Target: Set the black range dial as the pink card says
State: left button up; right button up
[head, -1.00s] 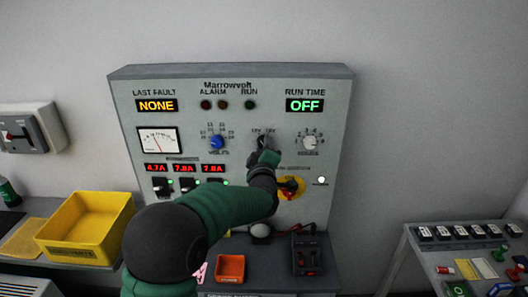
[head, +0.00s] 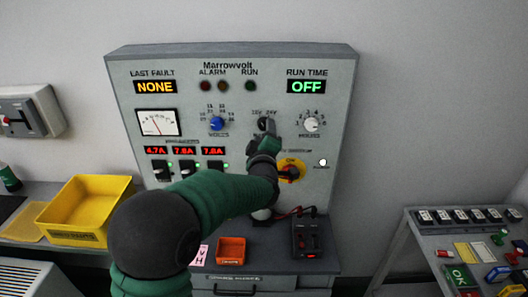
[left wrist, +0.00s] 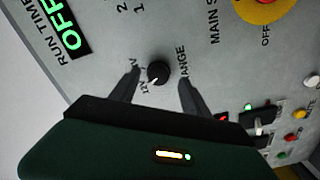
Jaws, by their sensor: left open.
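The black range dial (head: 264,124) is on the grey panel, under the 12V and 24V labels. In the left wrist view the dial (left wrist: 158,72) has a white pointer mark angled to the lower left, at the label that appears to be 12V. My left gripper (left wrist: 159,75) is open, one finger on each side of the dial, with a visible gap on both sides. In the head view my left gripper (head: 268,135) partly covers the dial. The pink card (head: 199,255) lies below the panel, partly hidden by my left arm; its full text is unreadable. My right gripper is not in view.
A blue dial (head: 216,124) and a white dial (head: 311,124) flank the black one. A yellow and red main switch (head: 291,170) is close below. An orange tray (head: 231,251) and a black device (head: 306,238) with leads are on the bench. A yellow bin (head: 85,210) is at left.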

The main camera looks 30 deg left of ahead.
pick_arm(q)
jog(key=b+v, duration=0.2)
jog(key=v, duration=1.2)
jog(key=shift+d, duration=0.15)
jog(key=shift+f, duration=0.15)
